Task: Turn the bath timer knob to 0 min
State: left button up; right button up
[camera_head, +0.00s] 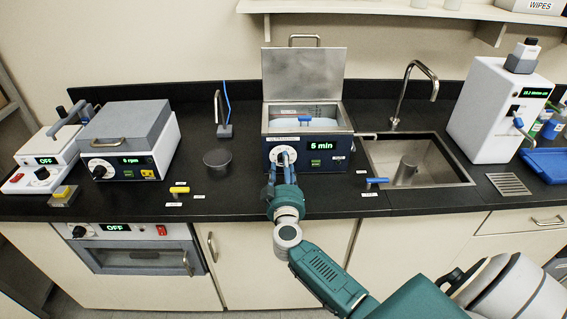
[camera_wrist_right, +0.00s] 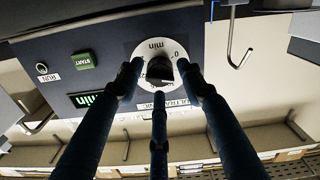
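The bath (camera_head: 339,161) is a steel-topped tank with a dark blue front panel and a raised lid. Its green display (camera_head: 324,147) appears to read 5 min. The black timer knob (camera_wrist_right: 160,70) sits on a white round dial (camera_wrist_right: 178,50) marked "min", with a 0 showing at its right side. My right gripper (camera_head: 283,166) is in front of the dial and largely hides the knob in the head view. In the right wrist view its dark fingers (camera_wrist_right: 158,80) stand apart around the knob, with small gaps at the sides. My left gripper is not in view.
A sink (camera_head: 438,161) with a tap is right of the bath, and a blue-handled item (camera_head: 377,181) lies on the counter before it.

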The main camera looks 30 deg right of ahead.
grip_shut()
jog(key=n, duration=0.5)
jog(key=shift+n, duration=0.4)
jog(key=n, duration=0.4)
jog(key=shift+o, duration=1)
grip_release()
jog(key=shift+s+a+r+p, duration=0.15)
jog(key=shift+s+p, duration=0.1)
jog(key=shift+p, duration=0.15)
jog(key=p+v, duration=0.4)
jog(key=v, duration=0.2)
jog(key=shift+s+a+p, duration=0.35)
jog(key=shift+s+p, duration=0.15)
jog(key=shift+p, duration=0.05)
jog(key=shift+s, duration=0.1)
